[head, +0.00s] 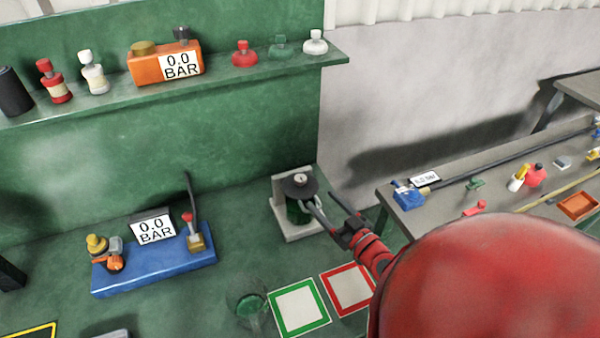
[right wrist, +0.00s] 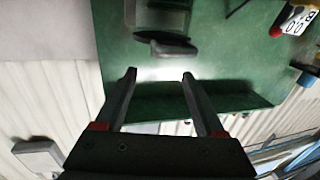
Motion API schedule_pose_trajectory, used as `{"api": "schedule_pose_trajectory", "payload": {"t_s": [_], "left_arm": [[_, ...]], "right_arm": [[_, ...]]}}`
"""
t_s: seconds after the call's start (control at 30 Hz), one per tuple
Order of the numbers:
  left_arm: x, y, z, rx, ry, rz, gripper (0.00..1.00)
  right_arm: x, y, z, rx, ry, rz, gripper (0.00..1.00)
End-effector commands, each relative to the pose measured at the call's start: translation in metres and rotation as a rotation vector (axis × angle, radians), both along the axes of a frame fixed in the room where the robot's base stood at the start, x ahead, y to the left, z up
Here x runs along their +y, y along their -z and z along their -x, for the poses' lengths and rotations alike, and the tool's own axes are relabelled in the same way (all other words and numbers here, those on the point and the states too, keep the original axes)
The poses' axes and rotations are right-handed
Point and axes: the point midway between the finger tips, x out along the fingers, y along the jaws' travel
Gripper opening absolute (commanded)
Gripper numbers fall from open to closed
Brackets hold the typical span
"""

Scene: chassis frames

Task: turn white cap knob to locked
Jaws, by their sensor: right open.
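A green cylindrical fixture (head: 298,212) stands on a grey base with a back plate. A black disc (head: 290,188) with a small pale cap (head: 299,178) sits on top; I cannot tell its lock position. A white-capped knob (head: 315,43) also stands at the right end of the shelf. My right gripper (head: 322,198) is open beside the fixture, with its fingers toward its right side. In the right wrist view the open fingers (right wrist: 159,74) have nothing between them, and a dark disc-like part (right wrist: 172,46) lies beyond the tips. My left gripper is not in view.
A blue gauge block (head: 155,265) stands on the green bench at left. Green-framed (head: 299,307) and red-framed (head: 347,288) squares lie in front of the fixture. The shelf (head: 225,83) holds an orange gauge and several bottles. A grey side table (head: 450,198) carries small parts.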

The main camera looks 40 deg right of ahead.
Motion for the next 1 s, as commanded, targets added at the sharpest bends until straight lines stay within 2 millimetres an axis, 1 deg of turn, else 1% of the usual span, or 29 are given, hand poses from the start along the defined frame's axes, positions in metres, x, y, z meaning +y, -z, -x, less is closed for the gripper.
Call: {"api": "schedule_pose_trajectory", "payload": {"t_s": [0.03, 0.17, 0.4, 0.5, 0.7, 1.0], "left_arm": [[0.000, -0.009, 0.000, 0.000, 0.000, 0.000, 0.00], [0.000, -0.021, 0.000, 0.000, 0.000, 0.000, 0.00], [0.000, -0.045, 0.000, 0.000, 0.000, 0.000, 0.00], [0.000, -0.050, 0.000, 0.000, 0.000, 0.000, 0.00], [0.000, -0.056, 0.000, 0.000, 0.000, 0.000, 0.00], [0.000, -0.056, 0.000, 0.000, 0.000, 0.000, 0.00]], "right_arm": [[0.002, -0.004, -0.009, 0.002, -0.008, -0.004, 0.71], [0.002, -0.005, -0.031, 0.000, -0.007, -0.002, 0.71], [0.000, -0.006, -0.079, -0.001, -0.004, -0.003, 0.71], [-0.001, -0.004, -0.093, -0.001, 0.000, -0.004, 0.71], [-0.001, -0.001, -0.110, -0.001, 0.000, -0.001, 0.71], [-0.001, 0.000, -0.112, 0.000, 0.001, -0.001, 0.71]]}}
